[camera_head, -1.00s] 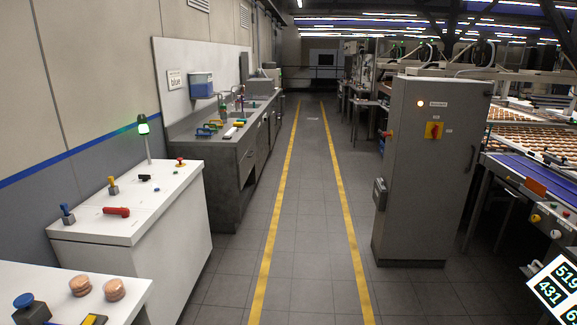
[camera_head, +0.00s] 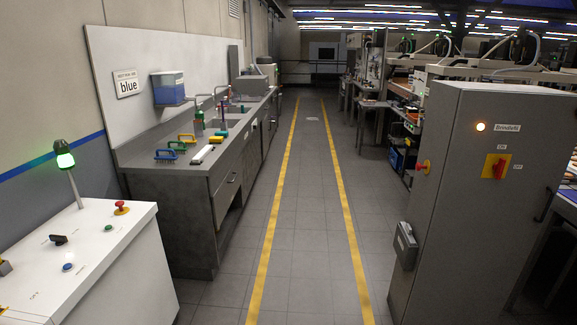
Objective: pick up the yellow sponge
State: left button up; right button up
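On the grey counter (camera_head: 150,180) at left, a small yellow item (camera_head: 187,137) lies behind a green one (camera_head: 177,145) and a blue one (camera_head: 165,155). These look like handled brushes, but they are too small to be sure. A white and black item (camera_head: 203,155) lies near the counter's front edge. Neither of my grippers is in view.
A white control cabinet (camera_head: 110,265) with a lit green lamp (camera_head: 65,160) stands at near left. A grey electrical cabinet (camera_head: 470,200) stands at right. Between the yellow lines the aisle floor (camera_head: 308,220) is clear. A blue bin (camera_head: 168,88) is above the counter.

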aim_at(219, 139)
jog(key=i, duration=2.4)
jog(key=i+j+u, duration=0.1)
jog(key=i+u, duration=0.15)
jog(key=i, duration=0.35)
jog(key=i+u, duration=0.25)
jog(key=i, duration=0.35)
jog(key=i+l+u, duration=0.25)
jog(key=i, duration=0.35)
jog(key=i+l+u, duration=0.25)
jog(key=i, duration=0.35)
jog(key=j, duration=0.1)
